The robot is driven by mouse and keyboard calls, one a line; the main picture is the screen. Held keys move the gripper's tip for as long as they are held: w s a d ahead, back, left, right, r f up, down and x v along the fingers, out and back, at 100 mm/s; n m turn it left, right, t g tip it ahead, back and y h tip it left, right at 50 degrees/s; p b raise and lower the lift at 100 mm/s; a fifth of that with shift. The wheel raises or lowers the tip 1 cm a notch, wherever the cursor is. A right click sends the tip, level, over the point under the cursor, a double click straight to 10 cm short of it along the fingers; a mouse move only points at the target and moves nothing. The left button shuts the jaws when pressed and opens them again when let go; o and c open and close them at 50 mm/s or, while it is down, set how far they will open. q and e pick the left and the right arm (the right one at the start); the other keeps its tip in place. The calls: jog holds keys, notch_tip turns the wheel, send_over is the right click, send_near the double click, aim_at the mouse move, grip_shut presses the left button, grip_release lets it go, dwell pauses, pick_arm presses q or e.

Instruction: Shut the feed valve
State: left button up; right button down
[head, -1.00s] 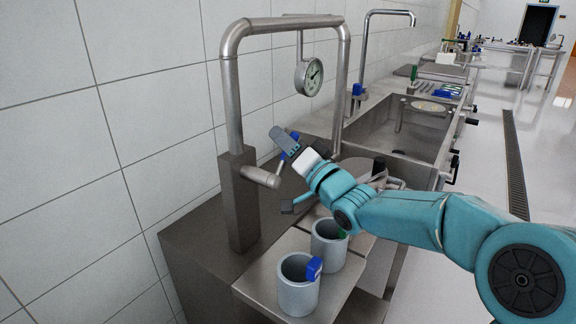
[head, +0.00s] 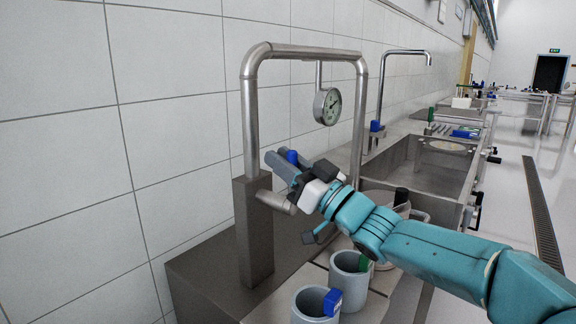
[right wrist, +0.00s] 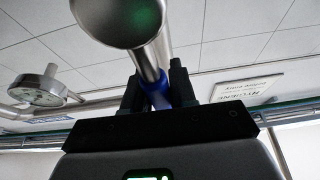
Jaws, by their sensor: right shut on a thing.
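The feed valve is a grey stub (head: 276,201) on the steel post, with a blue lever handle (head: 291,156) standing up from it. My right gripper (head: 284,168) is shut on this handle, with the blue tip showing between its fingers. In the right wrist view the blue handle (right wrist: 158,97) sits between the two dark fingers (right wrist: 158,92), below a steel pipe. Much of the handle is hidden by the fingers in the head view. My left gripper is in neither view now.
A steel pipe arch (head: 310,51) with a round gauge (head: 327,106) stands over the valve. Two grey cups, one with a green tag (head: 350,276) and one with a blue tag (head: 316,307), stand below my right arm. A sink (head: 440,165) lies behind.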

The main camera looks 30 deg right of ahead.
jog(key=shift+a+f+n, duration=0.2)
jog(key=shift+f+n, duration=0.1)
jog(key=c, duration=1.1)
grip_release()
jog(key=shift+o, duration=0.5)
jog(key=shift+r, duration=0.15)
jog(key=shift+s+d, duration=0.1)
jog(key=shift+s, duration=0.05)
jog(key=b+v, duration=0.1)
jog(key=v, duration=1.5)
jog(key=shift+d, duration=0.15)
